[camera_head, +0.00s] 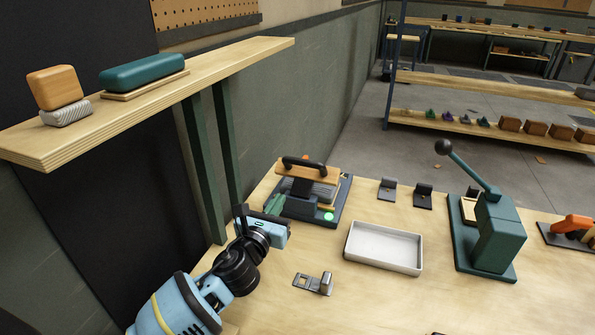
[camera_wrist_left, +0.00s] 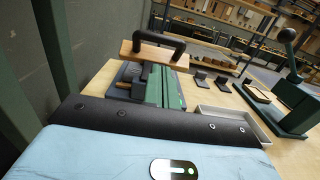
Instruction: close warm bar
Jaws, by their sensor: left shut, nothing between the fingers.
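The warm bar (camera_head: 308,172) stands on a dark base at the back left of the bench. Its wooden top carries a black arched handle (camera_head: 304,162) and sits above a grey ribbed plate. A green light glows at the base's front corner. In the left wrist view the wooden top (camera_wrist_left: 152,54) and handle (camera_wrist_left: 160,38) show beyond the fingers, with green strips below. My left gripper (camera_head: 268,214) is shut and empty at the near left side of the warm bar, below the handle. I cannot tell whether it touches the base. My right gripper is out of view.
A white tray (camera_head: 384,264) lies right of the warm bar. A green lever press (camera_head: 496,238) stands farther right. A small metal bracket (camera_head: 314,284) lies in front. A wooden wall shelf (camera_head: 215,67) with dark posts overhangs on the left.

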